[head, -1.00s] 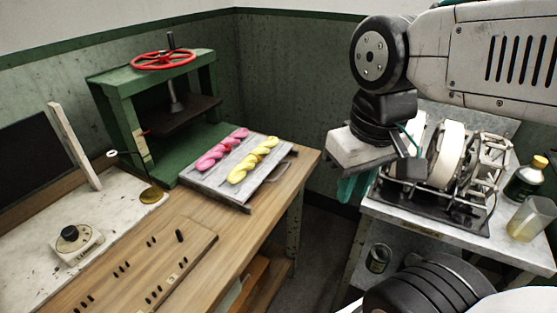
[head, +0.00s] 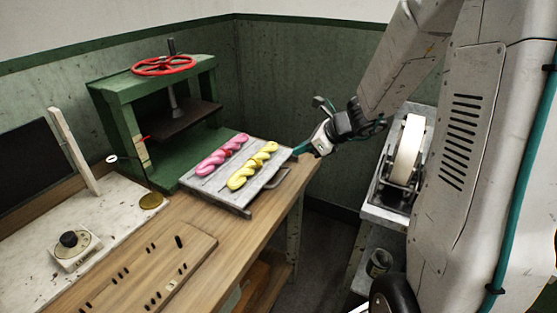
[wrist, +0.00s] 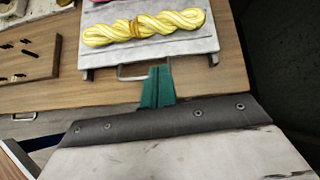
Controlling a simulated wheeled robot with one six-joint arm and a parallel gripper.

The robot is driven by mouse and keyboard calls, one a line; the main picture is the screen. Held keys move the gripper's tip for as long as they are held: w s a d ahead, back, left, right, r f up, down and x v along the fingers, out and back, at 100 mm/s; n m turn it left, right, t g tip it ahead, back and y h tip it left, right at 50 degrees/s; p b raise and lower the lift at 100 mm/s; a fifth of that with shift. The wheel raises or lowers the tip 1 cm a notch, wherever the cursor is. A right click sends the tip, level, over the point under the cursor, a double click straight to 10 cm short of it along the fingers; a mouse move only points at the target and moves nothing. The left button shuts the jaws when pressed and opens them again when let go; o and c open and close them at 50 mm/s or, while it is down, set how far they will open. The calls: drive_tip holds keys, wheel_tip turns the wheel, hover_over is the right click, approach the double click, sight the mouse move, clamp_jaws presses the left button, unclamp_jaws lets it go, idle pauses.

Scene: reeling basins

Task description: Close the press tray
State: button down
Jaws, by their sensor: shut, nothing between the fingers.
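The press tray (head: 222,192) is a grey slab pulled out from the green press (head: 135,118) towards the table's right side. It carries a pink twisted skein (head: 220,156) and a yellow twisted skein (head: 252,167). A metal handle (head: 270,183) is on its front edge, and the handle also shows in the wrist view (wrist: 133,76). My gripper (head: 300,149) is shut and empty, at the right of the tray in the head view. In the wrist view its green fingertips (wrist: 158,72) are close to the handle; I cannot tell whether they touch it.
The press has a red handwheel (head: 164,65) and a dark plate above the tray's slot. A wooden peg board (head: 150,265) and a dial device (head: 75,245) lie on the left. A side table with a white reel (head: 408,150) stands at the right.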

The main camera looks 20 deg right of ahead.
sight(271, 163)
drive_tip(key=shift+m, duration=0.5)
drive_tip(key=x, duration=1)
drive_tip(key=shift+w+d, duration=0.15)
drive_tip(key=shift+d, duration=0.15)
drive_tip(key=shift+w, duration=0.15)
